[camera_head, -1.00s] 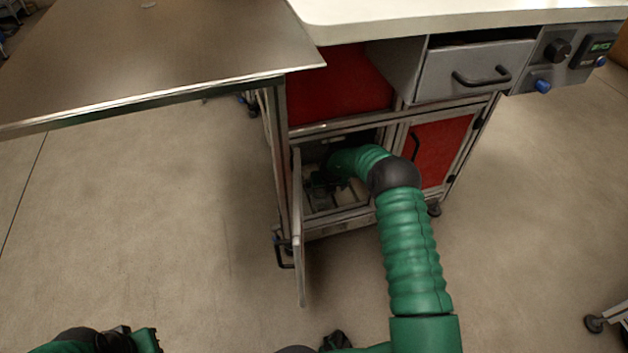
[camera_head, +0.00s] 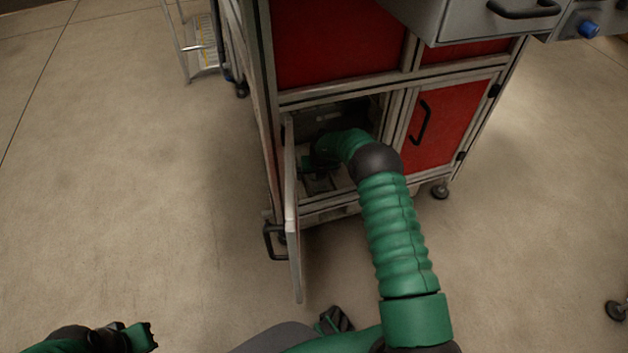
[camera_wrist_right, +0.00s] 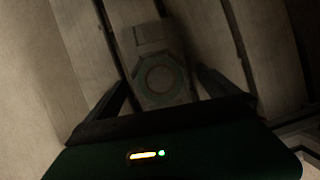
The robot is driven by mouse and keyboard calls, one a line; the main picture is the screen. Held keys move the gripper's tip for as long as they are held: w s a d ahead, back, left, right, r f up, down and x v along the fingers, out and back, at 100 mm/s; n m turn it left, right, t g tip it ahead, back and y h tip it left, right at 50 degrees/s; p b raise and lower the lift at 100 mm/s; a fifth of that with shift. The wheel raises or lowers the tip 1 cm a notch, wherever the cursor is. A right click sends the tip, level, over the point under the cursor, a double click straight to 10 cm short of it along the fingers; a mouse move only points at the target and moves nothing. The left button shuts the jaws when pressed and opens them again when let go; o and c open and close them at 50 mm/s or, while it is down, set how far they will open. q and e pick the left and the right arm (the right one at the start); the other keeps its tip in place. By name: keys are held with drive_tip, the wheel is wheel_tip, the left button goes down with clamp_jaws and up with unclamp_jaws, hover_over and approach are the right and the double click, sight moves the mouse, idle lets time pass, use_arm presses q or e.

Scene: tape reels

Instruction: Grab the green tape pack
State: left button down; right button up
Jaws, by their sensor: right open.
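In the right wrist view, a dim, blocky pack with a greenish ring and a reddish inner circle (camera_wrist_right: 160,78) lies between and beyond my fingers. It looks like the tape pack, though its colour is hard to tell in the shade. My right gripper (camera_wrist_right: 165,92) is open, with one finger on each side of the pack; I cannot tell whether they touch it. In the head view my right arm reaches into the lower left compartment, where the gripper (camera_head: 318,180) is small and dark. My left gripper (camera_head: 147,337) is low at the left, its jaws unclear.
The cabinet (camera_head: 337,97) has an open door (camera_head: 292,225) hanging outward left of my right arm. A closed red door (camera_head: 440,125) is to the right. A grey drawer (camera_head: 470,22) juts out above. The floor (camera_head: 130,190) at the left is clear.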

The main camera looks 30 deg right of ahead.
drive_tip(key=shift+w+d+f, duration=0.1)
drive_tip(key=shift+w+f, duration=0.05)
drive_tip(key=shift+f, duration=0.15)
drive_tip(key=shift+r, duration=0.2)
drive_tip(key=shift+c, duration=0.3)
drive_tip(key=c, duration=1.5)
drive_tip(key=shift+c, duration=0.2)
